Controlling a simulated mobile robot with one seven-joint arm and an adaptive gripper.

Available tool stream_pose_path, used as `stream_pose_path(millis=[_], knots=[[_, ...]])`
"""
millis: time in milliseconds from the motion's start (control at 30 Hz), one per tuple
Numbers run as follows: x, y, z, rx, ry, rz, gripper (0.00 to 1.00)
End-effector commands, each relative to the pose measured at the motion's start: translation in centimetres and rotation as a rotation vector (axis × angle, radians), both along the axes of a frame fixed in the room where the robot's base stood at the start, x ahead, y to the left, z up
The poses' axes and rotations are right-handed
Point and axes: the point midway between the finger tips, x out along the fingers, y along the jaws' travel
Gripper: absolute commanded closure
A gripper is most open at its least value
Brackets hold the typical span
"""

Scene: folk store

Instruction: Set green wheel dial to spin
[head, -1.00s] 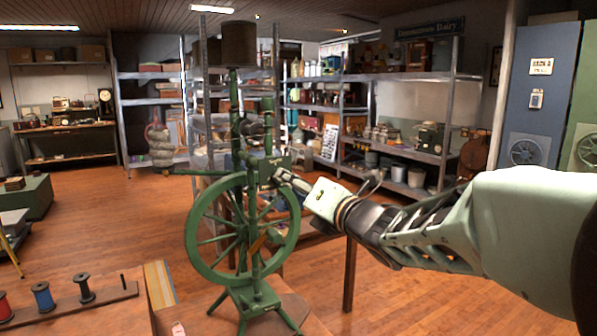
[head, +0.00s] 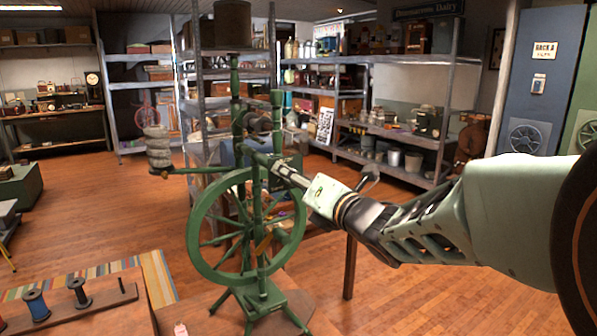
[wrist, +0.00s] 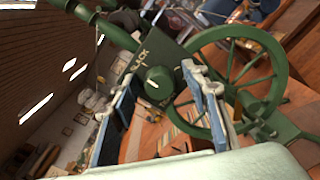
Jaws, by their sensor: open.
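A green spinning wheel (head: 197,238) stands upright on a wooden table. In the wrist view its rim (wrist: 283,75) fills the upper right. A round green dial (wrist: 157,87) with a pale pointer mark sits on a green block (wrist: 150,60); the lettering beside it seems to read "SLACK". My gripper (wrist: 160,97) is open, with one blue-padded finger on each side of the dial in the picture. I cannot tell whether either finger touches it. In the head view my gripper (head: 268,163) is at the upper part of the spinning wheel, and the dial is hidden there.
A wooden spool rack (head: 75,308) with thread spools is at the lower left, beside a striped mat (head: 157,278). Metal shelves (head: 385,130) with goods stand behind. Open wooden floor lies around the table.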

Motion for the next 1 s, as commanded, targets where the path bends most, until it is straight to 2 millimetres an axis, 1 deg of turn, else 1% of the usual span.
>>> stream_pose_path(millis=[467,500,867,900,1000], knots=[[-0.1,-0.11,0.0,-0.001,-0.001,0.0,0.58],[-0.1,-0.11,0.0,0.0,0.0,0.0,0.59],[-0.09,-0.11,0.0,0.0,0.0,0.0,0.99],[-0.09,-0.11,0.0,0.0,0.0,0.0,1.0],[-0.1,-0.11,0.0,0.002,0.002,0.0,1.0]])
